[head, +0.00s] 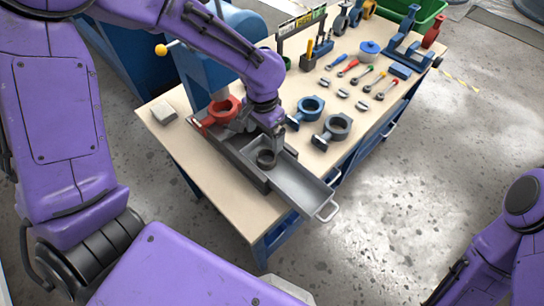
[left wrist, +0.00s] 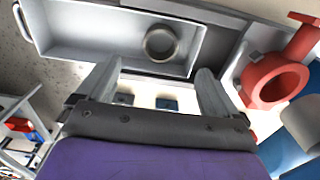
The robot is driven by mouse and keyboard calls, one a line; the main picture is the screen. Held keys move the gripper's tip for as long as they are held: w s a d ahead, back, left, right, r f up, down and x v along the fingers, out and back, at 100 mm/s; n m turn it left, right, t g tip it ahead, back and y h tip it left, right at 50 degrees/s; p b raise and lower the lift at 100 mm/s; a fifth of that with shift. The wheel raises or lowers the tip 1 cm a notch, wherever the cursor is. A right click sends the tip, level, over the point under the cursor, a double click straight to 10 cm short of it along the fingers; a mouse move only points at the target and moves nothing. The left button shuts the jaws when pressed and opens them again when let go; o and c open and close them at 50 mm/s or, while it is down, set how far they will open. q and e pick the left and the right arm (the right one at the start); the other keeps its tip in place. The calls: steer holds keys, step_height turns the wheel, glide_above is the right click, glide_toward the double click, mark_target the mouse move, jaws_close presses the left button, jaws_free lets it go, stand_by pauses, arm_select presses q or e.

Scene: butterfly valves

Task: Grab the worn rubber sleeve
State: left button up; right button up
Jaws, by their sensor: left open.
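The worn rubber sleeve, a dark ring (head: 267,158), lies in the grey metal drawer tray (head: 300,184) at the table's front. In the left wrist view the ring (left wrist: 161,43) sits inside the tray (left wrist: 92,38), near its right end and wall. My left gripper (head: 277,144) is just above the tray beside the ring. In the left wrist view my left gripper (left wrist: 158,68) is open, with its two fingers apart and nothing between them. The ring lies beyond the fingertips, not touching them. My right arm shows at the lower right, but its gripper is out of view.
A red valve body (head: 222,108) stands left of my gripper and also shows in the left wrist view (left wrist: 272,82). A blue valve (head: 306,112) and a grey valve (head: 333,130) stand to the right. Several tools lie farther back. The table's left front (head: 190,158) is clear.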

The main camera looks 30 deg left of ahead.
arm_select(q)
glide_above(266, 162)
step_height(266, 162, down, 5)
steer(key=shift+f, duration=0.2)
step_height(266, 162, down, 6)
steer(key=shift+d+f, duration=0.1)
steer(key=c, duration=1.1)
steer(key=shift+r, duration=0.2)
